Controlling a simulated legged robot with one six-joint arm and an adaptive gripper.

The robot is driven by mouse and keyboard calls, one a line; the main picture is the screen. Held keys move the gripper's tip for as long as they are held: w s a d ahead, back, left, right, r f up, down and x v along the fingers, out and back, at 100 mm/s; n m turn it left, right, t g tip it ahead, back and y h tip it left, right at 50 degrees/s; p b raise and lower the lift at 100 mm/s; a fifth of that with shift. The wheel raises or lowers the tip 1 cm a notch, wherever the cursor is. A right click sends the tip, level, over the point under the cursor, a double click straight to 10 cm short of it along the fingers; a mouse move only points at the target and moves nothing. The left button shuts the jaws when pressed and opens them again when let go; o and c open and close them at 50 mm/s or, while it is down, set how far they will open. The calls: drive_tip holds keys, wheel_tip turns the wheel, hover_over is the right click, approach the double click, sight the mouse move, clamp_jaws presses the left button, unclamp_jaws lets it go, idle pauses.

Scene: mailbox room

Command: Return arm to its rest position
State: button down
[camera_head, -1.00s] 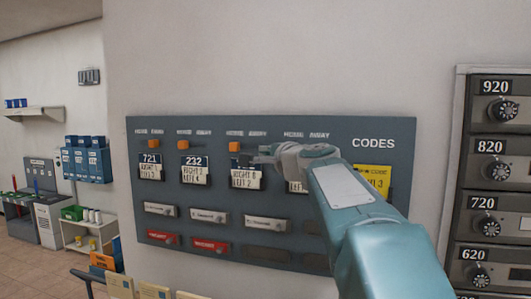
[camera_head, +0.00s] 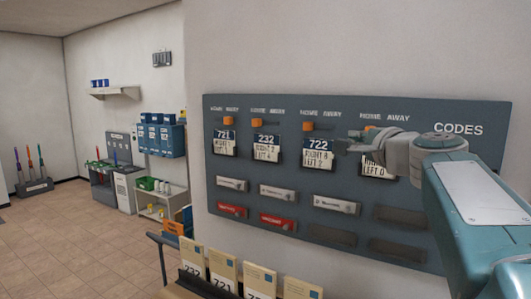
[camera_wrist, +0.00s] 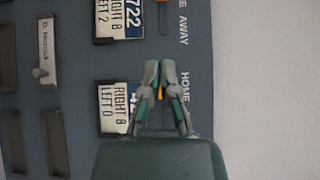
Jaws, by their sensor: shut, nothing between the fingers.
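My gripper (camera_head: 354,141) is shut and empty in the head view, in front of the dark grey codes board (camera_head: 400,215). My teal and grey arm reaches in from the right and hides part of the board's right side. In the wrist view my gripper (camera_wrist: 160,68) has its fingertips together. A bit of orange slider (camera_wrist: 160,93) shows between its fingers, beside the "HOME" label. Whether the fingers touch the board I cannot tell.
The board carries orange sliders, numbered cards (camera_head: 317,152), pale name plates (camera_head: 232,184) and red plates (camera_head: 277,221). Upright numbered envelopes (camera_head: 223,268) stand below it. Blue boxes (camera_head: 162,136) and a white shelf unit (camera_head: 160,198) are at left. Open tiled floor (camera_head: 75,245) lies at far left.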

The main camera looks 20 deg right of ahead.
drive_tip(key=s+a+f+n+g+y, duration=0.2)
drive_tip(key=s+a+f+n+g, duration=0.25)
drive_tip(key=a+f, duration=0.5)
drive_tip(key=s+a+f+n+g+y, duration=0.25)
drive_tip(key=a+f+n, duration=0.35)
drive_tip(key=a+f, duration=0.3)
drive_tip(key=s+a+f+n+g+h, duration=0.1)
drive_tip(key=s+f+n+g+h, duration=0.2)
drive_tip(key=s+f, duration=1)
wheel_tip(320, 180, down, 3)
drive_tip(key=n+g, duration=0.2)
drive_tip(key=n, duration=0.3)
drive_tip(key=shift+s+a, duration=0.15)
drive_tip(key=shift+a, duration=0.1)
drive_tip(key=shift+s+a+h, duration=0.1)
drive_tip(key=shift+a+h, duration=0.05)
drive_tip(key=shift+h, duration=0.1)
